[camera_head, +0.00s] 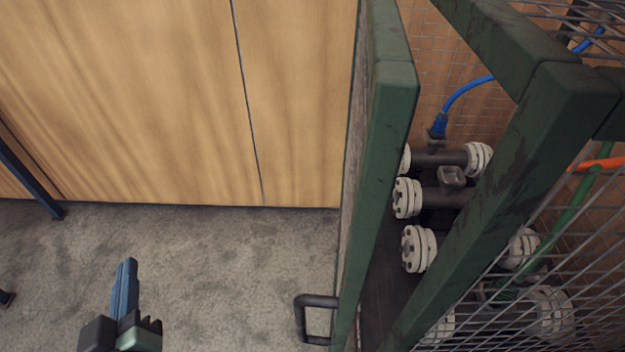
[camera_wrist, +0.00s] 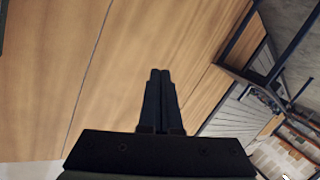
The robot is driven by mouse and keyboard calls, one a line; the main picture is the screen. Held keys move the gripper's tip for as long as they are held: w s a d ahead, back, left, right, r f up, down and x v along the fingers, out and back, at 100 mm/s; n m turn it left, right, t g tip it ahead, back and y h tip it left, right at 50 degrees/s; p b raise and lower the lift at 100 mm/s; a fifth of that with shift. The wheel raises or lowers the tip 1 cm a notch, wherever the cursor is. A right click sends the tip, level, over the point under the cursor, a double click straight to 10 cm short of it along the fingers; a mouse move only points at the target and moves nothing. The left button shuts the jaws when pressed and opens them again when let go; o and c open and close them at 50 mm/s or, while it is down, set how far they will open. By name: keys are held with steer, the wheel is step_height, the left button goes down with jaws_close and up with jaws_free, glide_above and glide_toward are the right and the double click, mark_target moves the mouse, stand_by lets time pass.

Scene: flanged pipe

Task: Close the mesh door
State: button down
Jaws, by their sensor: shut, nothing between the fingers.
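The mesh door (camera_head: 383,150) has a green frame and stands open at the left side of the green mesh cage (camera_head: 520,180), seen nearly edge-on in the head view. Its dark handle (camera_head: 300,318) sticks out to the left near the bottom of the frame. My gripper (camera_head: 128,265) is at the lower left of the head view, left of the handle and clear of it. Its blue fingers are together and empty. In the wrist view my gripper (camera_wrist: 160,75) points at wood panelling. Neither the door nor its handle can be made out there.
Flanged pipes (camera_head: 430,200) with pale flanges and a blue hose (camera_head: 465,88) are inside the cage. A wood-panelled wall (camera_head: 170,100) stands behind. Concrete floor (camera_head: 210,260) is clear between my gripper and the door. A dark metal leg (camera_head: 35,185) stands at far left.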

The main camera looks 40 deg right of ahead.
steer(key=w+d+r+m+t+y+p, duration=0.1)
steer(key=w+d+r+m+t+p, duration=0.15)
steer(key=r, duration=1.45)
steer(key=w+d+r+m+t+y+p, duration=0.1)
steer(key=r+m+t+p, duration=0.25)
steer(key=r, duration=1.35)
steer(key=w+d+f+m+g+h+p, duration=0.1)
steer(key=w+d+f+m+g+p, duration=0.2)
steer(key=d+f+m+g+p, duration=0.3)
steer(key=w+d+f+m+g+p, duration=0.3)
steer(key=d+f+m+g+p, duration=0.15)
steer(key=f, duration=0.35)
steer(key=s+d+f+m+g+y+p, duration=0.1)
steer(key=s+d+f+m+g+p, duration=0.2)
steer(key=s+f+m+g+p, duration=0.3)
steer(key=s+d+f+m+g+p, duration=0.3)
steer(key=s+f+m+g+p, duration=0.3)
steer(key=s+f, duration=1)
steer(key=shift+s+f+g+y, duration=0.35)
steer(key=shift+s+g, duration=0.4)
steer(key=shift+s, duration=1.25)
